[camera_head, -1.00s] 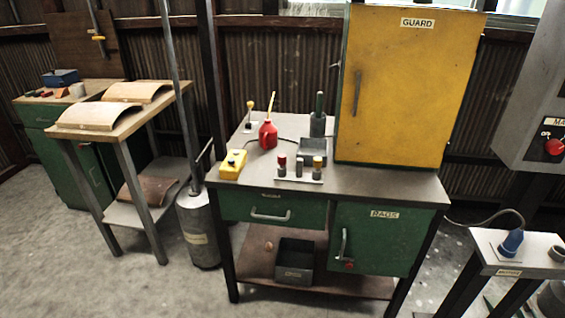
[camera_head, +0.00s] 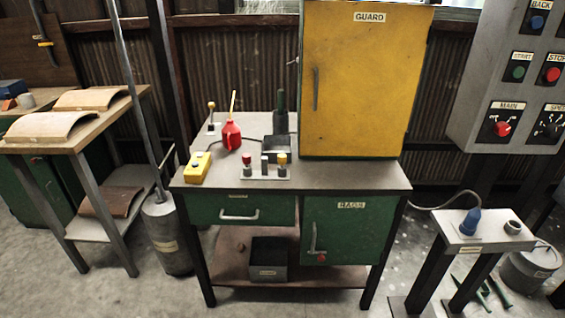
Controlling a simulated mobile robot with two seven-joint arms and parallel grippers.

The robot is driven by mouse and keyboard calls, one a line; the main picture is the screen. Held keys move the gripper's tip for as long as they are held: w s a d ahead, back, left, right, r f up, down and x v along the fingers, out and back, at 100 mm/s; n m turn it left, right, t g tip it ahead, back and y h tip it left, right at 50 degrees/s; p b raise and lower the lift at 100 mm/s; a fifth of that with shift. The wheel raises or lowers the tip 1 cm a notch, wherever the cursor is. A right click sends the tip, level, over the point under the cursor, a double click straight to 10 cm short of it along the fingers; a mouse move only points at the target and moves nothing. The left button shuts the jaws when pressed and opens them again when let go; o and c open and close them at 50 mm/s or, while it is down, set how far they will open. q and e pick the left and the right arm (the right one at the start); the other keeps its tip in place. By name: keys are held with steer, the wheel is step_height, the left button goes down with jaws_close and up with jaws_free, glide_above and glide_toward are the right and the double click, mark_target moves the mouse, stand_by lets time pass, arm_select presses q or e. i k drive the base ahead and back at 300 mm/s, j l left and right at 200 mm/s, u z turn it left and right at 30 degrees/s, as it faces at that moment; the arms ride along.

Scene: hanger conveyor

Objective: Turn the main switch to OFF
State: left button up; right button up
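The main switch (camera_head: 502,128) is a red rotary knob on a dark square plate labelled MAIN, at the right of the head view. It sits on the front of a grey control panel (camera_head: 468,108), below a green START button (camera_head: 518,72). Small position marks show around the knob, but they are too small to read for certain, so I cannot tell its setting. Neither of my grippers is in view.
A green bench (camera_head: 350,176) with a yellow GUARD cabinet (camera_head: 365,85) stands in the middle. A low grey stand (camera_head: 485,242) with a blue plug (camera_head: 471,221) is in front of the panel. Bare concrete floor (camera_head: 180,300) shows at the front left.

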mark_target(501, 128)
steer(key=z, duration=1.25)
